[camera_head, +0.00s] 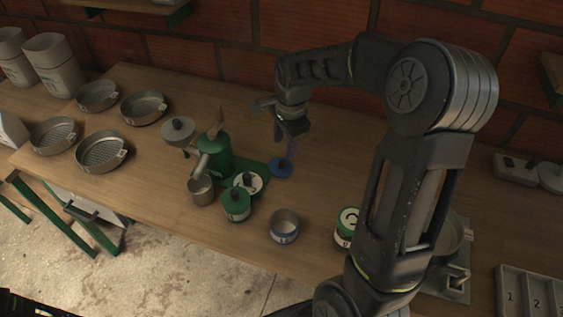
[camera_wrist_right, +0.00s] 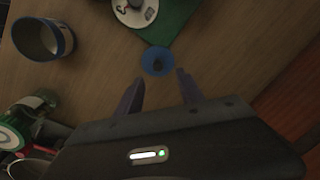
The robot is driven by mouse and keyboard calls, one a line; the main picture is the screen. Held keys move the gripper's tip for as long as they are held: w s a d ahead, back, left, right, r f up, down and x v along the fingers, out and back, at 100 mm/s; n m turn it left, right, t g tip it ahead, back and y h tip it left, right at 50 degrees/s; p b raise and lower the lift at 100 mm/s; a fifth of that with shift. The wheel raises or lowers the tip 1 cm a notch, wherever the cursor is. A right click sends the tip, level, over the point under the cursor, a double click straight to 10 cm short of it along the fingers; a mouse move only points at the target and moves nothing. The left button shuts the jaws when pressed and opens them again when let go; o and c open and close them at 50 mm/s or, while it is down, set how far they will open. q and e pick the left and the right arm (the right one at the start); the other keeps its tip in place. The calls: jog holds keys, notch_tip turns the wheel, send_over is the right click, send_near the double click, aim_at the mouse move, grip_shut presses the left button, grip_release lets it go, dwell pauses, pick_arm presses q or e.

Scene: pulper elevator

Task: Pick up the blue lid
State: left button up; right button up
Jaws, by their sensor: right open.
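The blue lid (camera_head: 281,168) is a small blue disc with a dark knob, lying on the wooden table beside the green base of the pulper. It also shows in the right wrist view (camera_wrist_right: 158,61), just beyond and between my fingertips. My right gripper (camera_head: 283,150) is above the lid with its fingers pointing down. In the right wrist view its two fingers (camera_wrist_right: 160,88) are apart with nothing between them. I cannot tell whether a finger touches the lid. My left gripper is not in view.
A can with a blue band (camera_head: 284,227) stands open near the lid. A green canister (camera_head: 236,204), a white round lid (camera_head: 248,183) and the green pulper (camera_head: 214,153) stand to the left. Several sieves (camera_head: 103,151) lie further left. The table (camera_head: 190,90) behind is clear.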

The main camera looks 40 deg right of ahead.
aim_at(283, 161)
jog(key=shift+w+f, duration=0.2)
jog(key=shift+f, duration=1.2)
jog(key=shift+f+p, duration=0.3)
jog(key=shift+p, duration=0.05)
notch_tip(283, 161, down, 4)
jog(key=shift+d+r+p, duration=0.1)
jog(key=shift+r+p, duration=0.1)
jog(key=shift+p, duration=0.35)
jog(key=shift+w+f, duration=0.2)
jog(key=shift+f, duration=0.3)
jog(key=shift+c, duration=0.4)
grip_shut()
